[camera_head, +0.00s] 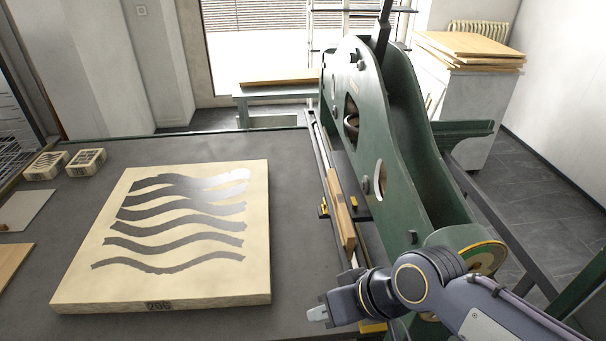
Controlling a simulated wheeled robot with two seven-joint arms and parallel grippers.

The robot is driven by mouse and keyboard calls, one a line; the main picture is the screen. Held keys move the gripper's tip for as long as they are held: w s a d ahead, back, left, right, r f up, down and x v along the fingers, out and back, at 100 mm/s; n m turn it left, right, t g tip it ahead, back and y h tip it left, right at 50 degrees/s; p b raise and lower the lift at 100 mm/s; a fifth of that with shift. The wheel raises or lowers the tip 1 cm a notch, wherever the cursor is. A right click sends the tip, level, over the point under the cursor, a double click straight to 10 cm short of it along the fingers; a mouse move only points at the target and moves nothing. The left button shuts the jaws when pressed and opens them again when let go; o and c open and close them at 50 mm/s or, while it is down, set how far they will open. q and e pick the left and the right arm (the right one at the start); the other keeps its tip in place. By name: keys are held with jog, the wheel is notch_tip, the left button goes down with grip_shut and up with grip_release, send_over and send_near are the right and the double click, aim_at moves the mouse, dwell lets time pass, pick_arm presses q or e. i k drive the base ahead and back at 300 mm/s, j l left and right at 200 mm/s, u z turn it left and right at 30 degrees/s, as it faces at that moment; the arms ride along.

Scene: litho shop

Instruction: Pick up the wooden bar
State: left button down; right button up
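A narrow wooden bar (341,212) stands on edge along the left side of the green press (383,150), close to small yellow and black fittings. My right gripper (317,313) comes in from the lower right. It is below and a little left of the bar's near end, apart from it, over the near right part of the press bed. Its pale fingertips point left, and I cannot tell whether they are parted. I see nothing held in it. My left gripper is out of view.
A pale stone slab (190,278) with dark wavy stripes lies on the grey bed (105,152). Two small blocks (85,161) (46,165) sit at the far left. Another wooden board (279,81) lies on a rear bench. Stacked boards (468,48) are at back right.

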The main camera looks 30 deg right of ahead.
aim_at(345, 225)
jog(key=z, duration=1.35)
